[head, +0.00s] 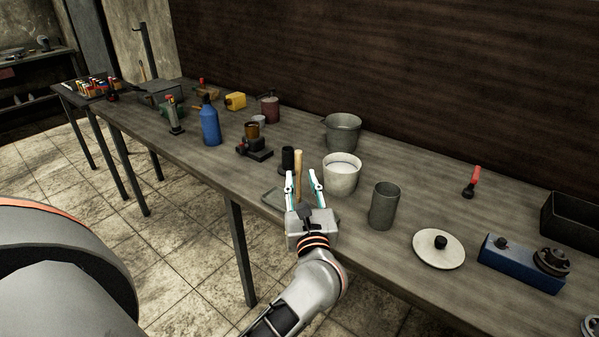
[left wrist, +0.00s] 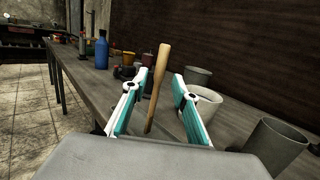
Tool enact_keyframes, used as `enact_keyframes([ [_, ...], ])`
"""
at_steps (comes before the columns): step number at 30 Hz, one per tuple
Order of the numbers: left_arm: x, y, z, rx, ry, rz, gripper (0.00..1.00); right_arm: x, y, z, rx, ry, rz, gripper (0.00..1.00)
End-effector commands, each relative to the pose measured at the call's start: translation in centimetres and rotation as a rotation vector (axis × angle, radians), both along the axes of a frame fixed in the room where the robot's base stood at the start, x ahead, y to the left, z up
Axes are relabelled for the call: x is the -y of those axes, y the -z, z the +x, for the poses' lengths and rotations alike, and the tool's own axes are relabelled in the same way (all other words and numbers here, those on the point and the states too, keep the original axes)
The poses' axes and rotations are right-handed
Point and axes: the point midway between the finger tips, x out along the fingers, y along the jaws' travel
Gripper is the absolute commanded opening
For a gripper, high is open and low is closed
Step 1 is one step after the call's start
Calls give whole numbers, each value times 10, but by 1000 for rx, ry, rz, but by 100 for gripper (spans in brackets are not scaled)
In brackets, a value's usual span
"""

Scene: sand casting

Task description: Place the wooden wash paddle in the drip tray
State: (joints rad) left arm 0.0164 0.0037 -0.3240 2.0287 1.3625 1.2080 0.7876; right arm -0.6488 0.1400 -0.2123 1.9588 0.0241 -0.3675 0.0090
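The wooden wash paddle (head: 298,165) stands nearly upright at the front of the bench, its foot hidden by my left gripper (head: 302,175). The gripper is open, its two fingers apart and pointing at the paddle. In the left wrist view the paddle (left wrist: 158,85) shows between the open fingers (left wrist: 160,76), slightly tilted, with a visible gap on both sides. A flat grey tray (head: 273,197), apparently the drip tray, lies at the bench's front edge left of the gripper and is partly hidden. I cannot tell whether the paddle's foot is in it. My right gripper is not in view.
A white pot (head: 341,176) stands close right of the gripper, with a grey cylinder (head: 384,206) beyond it. A black cylinder (head: 287,157) stands close to the paddle. A metal bucket (head: 343,133) and blue bottle (head: 210,124) are farther back. A pale lidded disc (head: 438,251) lies right.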

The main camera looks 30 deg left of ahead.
Motion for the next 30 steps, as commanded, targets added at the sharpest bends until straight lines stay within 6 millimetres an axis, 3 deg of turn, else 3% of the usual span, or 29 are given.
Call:
enact_keyframes([
  [7,31,8,-37,-2,0,-2,28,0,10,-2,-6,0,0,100],
  [14,44,9,-53,-2,0,10,28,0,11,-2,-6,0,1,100],
  [17,47,5,-56,-25,2,111,28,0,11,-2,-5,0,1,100],
  [20,56,-1,-60,-91,12,375,28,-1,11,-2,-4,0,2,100],
  [23,83,2,-64,-203,37,783,28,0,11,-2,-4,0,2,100],
  [26,121,29,-68,-335,79,1238,28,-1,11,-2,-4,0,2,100],
  [29,157,79,-77,-459,139,1680,28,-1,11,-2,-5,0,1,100],
  [30,168,104,-83,-505,168,1851,28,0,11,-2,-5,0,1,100],
])
